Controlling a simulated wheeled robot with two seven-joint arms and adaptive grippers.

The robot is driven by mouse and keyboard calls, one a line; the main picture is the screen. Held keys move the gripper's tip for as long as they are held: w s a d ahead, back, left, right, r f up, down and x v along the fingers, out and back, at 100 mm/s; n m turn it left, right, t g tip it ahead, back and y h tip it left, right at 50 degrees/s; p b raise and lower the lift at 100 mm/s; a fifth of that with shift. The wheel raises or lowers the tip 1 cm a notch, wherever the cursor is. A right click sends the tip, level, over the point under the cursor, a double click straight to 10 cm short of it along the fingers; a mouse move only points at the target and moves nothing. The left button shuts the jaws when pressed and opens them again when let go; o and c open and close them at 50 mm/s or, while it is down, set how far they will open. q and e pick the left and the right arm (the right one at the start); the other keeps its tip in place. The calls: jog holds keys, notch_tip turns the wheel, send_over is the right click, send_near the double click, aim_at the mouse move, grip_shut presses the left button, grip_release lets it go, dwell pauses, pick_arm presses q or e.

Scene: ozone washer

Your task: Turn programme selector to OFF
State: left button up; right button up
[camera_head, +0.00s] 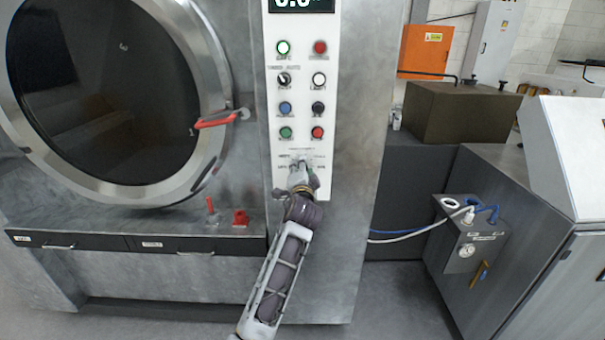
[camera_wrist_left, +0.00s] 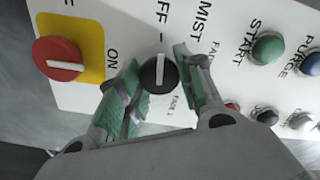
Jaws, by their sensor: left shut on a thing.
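The programme selector (camera_wrist_left: 158,74) is a round black knob with a white pointer line. In the left wrist view its pointer runs nearly straight up the picture, towards the dash by the partly cut-off letters "FF". The word "MIST" is to its upper right and "ON" to its left. My left gripper (camera_wrist_left: 162,92) is shut on the knob, one green-padded finger on each side. In the head view my left gripper (camera_head: 301,172) is at the lower part of the white control panel (camera_head: 349,45) and hides the knob. My right gripper is not in view.
A red knob on a yellow plate (camera_wrist_left: 58,58) is left of the selector. A green START button (camera_wrist_left: 268,48) is to its right. In the head view several buttons are above my gripper. The round washer door (camera_head: 100,80) with a red handle (camera_head: 217,121) is at the left.

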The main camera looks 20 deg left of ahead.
pick_arm(q)
jog(key=shift+f+n, duration=0.15)
jog(key=shift+n, duration=0.15)
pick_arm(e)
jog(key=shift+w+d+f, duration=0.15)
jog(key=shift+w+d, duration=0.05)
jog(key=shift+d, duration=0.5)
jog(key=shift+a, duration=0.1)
pick_arm(q)
jog(key=o, duration=1)
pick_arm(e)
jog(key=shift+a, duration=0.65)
